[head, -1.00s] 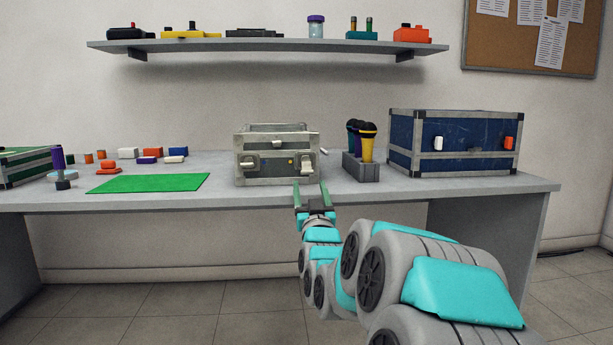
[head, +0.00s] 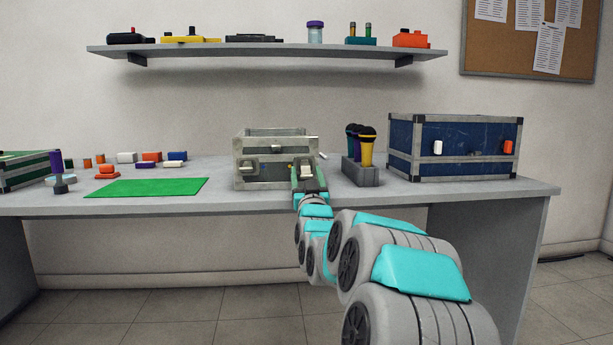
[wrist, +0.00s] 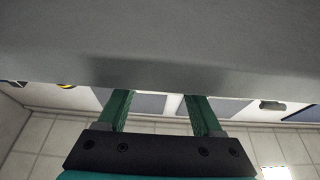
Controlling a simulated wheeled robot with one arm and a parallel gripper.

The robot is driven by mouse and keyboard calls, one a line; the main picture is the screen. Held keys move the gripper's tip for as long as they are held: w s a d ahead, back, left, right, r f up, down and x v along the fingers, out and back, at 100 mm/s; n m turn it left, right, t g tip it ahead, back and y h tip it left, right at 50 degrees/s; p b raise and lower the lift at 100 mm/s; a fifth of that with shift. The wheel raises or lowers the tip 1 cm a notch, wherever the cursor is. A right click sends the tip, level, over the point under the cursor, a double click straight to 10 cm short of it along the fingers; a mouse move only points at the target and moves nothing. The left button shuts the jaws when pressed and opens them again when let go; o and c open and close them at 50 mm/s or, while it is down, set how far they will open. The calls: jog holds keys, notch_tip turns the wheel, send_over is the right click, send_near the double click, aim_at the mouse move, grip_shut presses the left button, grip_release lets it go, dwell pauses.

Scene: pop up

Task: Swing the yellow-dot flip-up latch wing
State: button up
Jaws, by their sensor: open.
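A grey metal-edged case (head: 268,184) stands on the workbench. Its front carries a pale latch on the left (head: 249,169). A small yellow dot (head: 291,165) shows on the right half of the front, beside the right latch, which my gripper partly hides. My gripper (head: 306,172) is open, with its green fingers pointing at the right part of the case front. Whether they touch the latch I cannot tell. In the wrist view the two green fingers (wrist: 160,108) are apart with nothing visible between them, below a blurred grey surface; no latch is recognisable there.
A grey holder (head: 361,175) with several microphones stands close right of the case, and a blue case (head: 454,162) is further right. A green mat (head: 145,187) lies to the left, with small coloured blocks behind it. A shelf (head: 265,47) hangs above.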

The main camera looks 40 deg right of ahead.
jog(key=shift+c, duration=0.2)
grip_shut()
dwell(0.3)
jog(key=shift+r, duration=0.2)
jog(key=g+p, duration=0.1)
jog(key=r+g+y+p, duration=0.1)
jog(key=shift+s+a+r+p, duration=0.1)
jog(key=shift+s+a+p, duration=0.1)
jog(key=shift+p, duration=0.2)
jog(key=g+y+p, duration=0.1)
jog(key=g+p, duration=0.1)
jog(key=g+y+p, duration=0.1)
jog(key=g+p, duration=0.1)
jog(key=shift+r+y, duration=0.3)
jog(key=shift+f, duration=0.25)
dwell(0.7)
